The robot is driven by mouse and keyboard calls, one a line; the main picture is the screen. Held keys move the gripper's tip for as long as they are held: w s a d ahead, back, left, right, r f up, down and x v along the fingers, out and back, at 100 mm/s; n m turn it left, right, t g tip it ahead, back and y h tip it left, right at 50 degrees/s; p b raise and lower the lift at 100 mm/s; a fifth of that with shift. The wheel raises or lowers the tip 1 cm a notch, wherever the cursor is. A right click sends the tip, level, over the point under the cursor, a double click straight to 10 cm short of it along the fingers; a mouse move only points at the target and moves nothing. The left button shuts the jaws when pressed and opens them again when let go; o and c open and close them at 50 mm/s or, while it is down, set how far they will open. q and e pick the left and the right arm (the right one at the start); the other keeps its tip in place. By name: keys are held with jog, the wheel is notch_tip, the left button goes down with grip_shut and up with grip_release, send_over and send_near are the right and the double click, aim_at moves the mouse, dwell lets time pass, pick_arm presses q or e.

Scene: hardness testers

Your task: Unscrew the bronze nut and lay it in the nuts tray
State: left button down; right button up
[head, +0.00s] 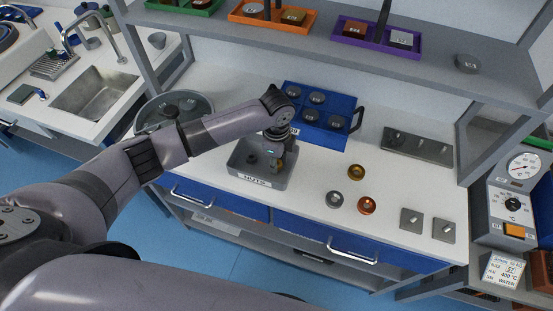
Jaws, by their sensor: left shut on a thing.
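The grey nuts tray (255,182), labelled NUTS, sits on the white bench near its front edge. My left gripper (282,163) points down over the right part of this tray. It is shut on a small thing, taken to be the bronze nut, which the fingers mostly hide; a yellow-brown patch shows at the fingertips. I cannot tell whether the held thing touches the tray floor. A dark nut (252,159) lies in the tray's left part. My right gripper is not in view.
A blue rack (343,139) with round pieces stands behind the tray. A brass ring (356,172), a grey ring (334,199) and a copper ring (366,206) lie to the right. Two square plates with studs (411,220) are farther right. A shelf (330,45) hangs above the bench.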

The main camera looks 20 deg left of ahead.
pick_arm(q)
jog(key=shift+s+f, duration=0.25)
jog(key=shift+f, duration=0.1)
dwell(0.4)
jog(key=c, duration=1.2)
grip_release()
jog(key=shift+f, duration=0.1)
jog(key=shift+w, duration=0.1)
jog(key=shift+r, duration=0.3)
notch_tip(320, 180, up, 12)
jog(key=shift+f, duration=0.15)
